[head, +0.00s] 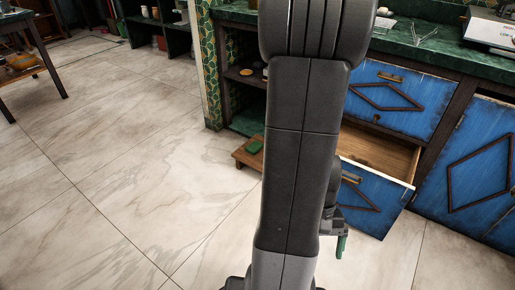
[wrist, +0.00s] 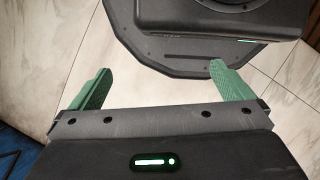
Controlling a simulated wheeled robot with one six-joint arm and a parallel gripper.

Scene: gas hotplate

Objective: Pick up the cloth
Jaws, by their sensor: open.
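A small green thing (head: 253,146), possibly the cloth, lies on a low wooden stool or step just left of my arm in the head view. It is too small to be sure what it is, and no other cloth shows clearly. My gripper (wrist: 160,69) is open and empty in the wrist view, its green fingers wide apart above the floor and my dark base. In the head view, one green finger of my gripper (head: 341,245) hangs down right of my arm, in front of the blue drawer, apart from the green thing.
A blue drawer (head: 364,198) stands pulled open low at the right, its wooden inside partly hidden by my arm. A green counter (head: 440,52) with blue cabinets runs along the right. The dark table (head: 18,65) stands far left. The marble floor (head: 110,150) is clear at left.

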